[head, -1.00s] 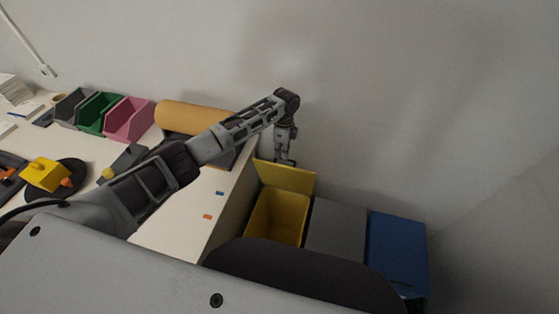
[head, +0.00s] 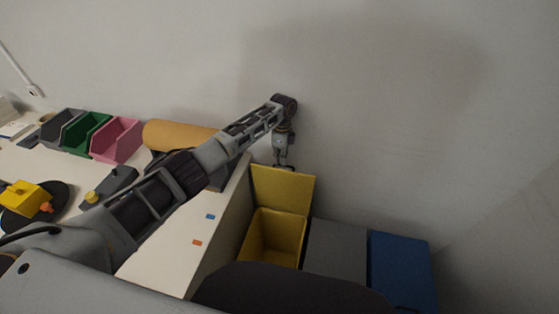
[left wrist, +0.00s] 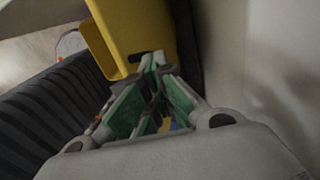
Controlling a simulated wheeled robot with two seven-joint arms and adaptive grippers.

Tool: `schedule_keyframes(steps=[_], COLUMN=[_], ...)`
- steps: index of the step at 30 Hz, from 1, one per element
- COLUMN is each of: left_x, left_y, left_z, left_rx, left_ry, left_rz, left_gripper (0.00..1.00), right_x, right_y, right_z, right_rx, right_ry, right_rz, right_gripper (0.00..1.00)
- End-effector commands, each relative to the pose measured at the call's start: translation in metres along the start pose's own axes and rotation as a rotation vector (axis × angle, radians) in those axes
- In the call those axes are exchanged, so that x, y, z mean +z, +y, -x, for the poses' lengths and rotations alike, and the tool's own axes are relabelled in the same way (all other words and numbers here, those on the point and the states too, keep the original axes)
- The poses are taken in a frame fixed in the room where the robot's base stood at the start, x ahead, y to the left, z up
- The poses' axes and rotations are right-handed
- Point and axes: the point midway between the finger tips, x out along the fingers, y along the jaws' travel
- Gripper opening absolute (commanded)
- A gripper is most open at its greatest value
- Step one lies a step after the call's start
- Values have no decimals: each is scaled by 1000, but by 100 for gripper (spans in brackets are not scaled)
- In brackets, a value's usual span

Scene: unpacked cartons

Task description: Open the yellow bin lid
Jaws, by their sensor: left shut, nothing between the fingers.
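The yellow bin (head: 274,238) stands on the floor beside the table's right end, and I can see into its open top. Its yellow lid (head: 284,190) is raised nearly upright at the back, close to the wall. My left gripper (head: 283,165) is shut and empty, pointing down at the lid's top edge; I cannot tell whether it touches. In the left wrist view the shut green-padded fingers (left wrist: 158,75) are in front of yellow plastic (left wrist: 135,30). My right gripper is out of view.
A grey-lidded bin (head: 335,248) and a blue-lidded bin (head: 400,268) stand to the right, both closed. The white table (head: 185,235) holds pink (head: 116,140), green (head: 86,133) and grey trays and a tan roll (head: 180,137). The wall is close behind the bins.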

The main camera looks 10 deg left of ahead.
Motion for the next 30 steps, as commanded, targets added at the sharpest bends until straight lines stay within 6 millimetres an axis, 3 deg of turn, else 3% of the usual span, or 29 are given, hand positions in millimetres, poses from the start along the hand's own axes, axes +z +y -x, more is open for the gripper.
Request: schedule_keyframes(steps=[1,4,12,25,30], left_x=[-4,-4,-4,-1,0], left_y=[13,13,13,12,12], left_z=[-34,-34,-34,-29,-27], left_rx=[44,44,45,40,39], left_ry=[0,0,0,-3,-4], left_rz=[-4,-4,-4,-1,0], left_gripper=[0,0,31,31,31], right_x=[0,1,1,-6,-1], right_y=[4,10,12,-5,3], right_z=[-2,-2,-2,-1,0], right_rx=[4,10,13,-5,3], right_ry=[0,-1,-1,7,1], right_rz=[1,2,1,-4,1], right_gripper=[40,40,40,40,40])
